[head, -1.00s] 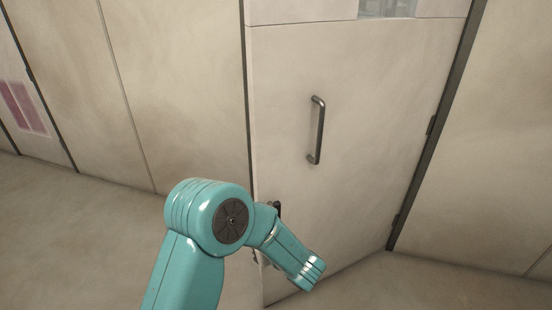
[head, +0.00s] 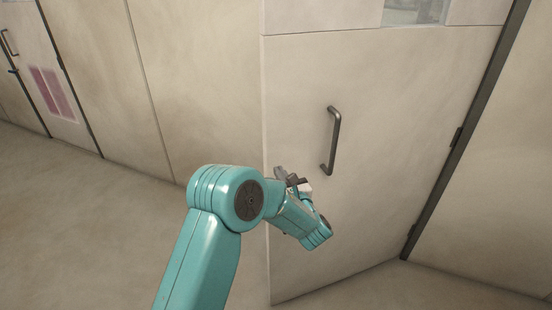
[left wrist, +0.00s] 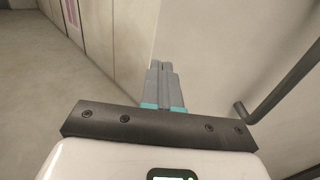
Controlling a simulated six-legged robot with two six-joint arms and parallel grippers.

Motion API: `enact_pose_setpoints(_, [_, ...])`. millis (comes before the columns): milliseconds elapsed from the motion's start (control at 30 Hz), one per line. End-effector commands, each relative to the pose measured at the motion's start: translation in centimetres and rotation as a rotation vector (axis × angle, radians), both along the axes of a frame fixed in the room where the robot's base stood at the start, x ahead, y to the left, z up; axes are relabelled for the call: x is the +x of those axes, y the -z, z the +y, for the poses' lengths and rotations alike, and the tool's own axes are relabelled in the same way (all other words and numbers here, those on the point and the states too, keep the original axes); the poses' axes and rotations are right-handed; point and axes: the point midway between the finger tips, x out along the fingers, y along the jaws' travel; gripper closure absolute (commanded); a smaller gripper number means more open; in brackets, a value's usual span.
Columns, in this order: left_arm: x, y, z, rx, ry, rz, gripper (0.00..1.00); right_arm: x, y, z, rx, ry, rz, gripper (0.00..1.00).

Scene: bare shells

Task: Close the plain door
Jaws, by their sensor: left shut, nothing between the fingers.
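The plain door (head: 380,190) is a beige panel with a dark bar handle (head: 333,140) and a small window at its top. Its hinges are on the right, along a dark frame. It stands ajar, its free left edge swung out from the wall towards me. My left gripper (head: 290,178) is shut and empty, in front of the door near its free edge, left of and below the handle. In the left wrist view the closed fingers (left wrist: 161,68) overlap the door's edge; I cannot tell whether they touch. The handle (left wrist: 270,100) shows at right there. My right gripper is not in view.
Beige wall panels (head: 195,70) run left of the door. Another door with a pink panel (head: 52,93) and dark handle stands at far left. The beige floor (head: 90,230) is clear on the left. A wall continues right of the hinge frame.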

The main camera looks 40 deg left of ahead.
Motion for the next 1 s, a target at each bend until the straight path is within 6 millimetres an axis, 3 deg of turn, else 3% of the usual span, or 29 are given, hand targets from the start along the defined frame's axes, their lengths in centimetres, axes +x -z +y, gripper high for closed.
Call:
enact_pose_setpoints(100, [1.3, -0.3, 1.9, -0.001, -0.003, 0.001, 1.00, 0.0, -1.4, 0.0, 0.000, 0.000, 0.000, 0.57])
enact_pose_setpoints(333, [2.9, -0.1, 3.9, 0.000, 0.000, 0.001, 1.00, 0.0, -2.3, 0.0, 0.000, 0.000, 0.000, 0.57])
enact_pose_setpoints(1000, [3.4, 0.1, 4.5, -0.001, -0.003, 0.000, 1.00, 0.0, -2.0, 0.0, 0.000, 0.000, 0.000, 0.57])
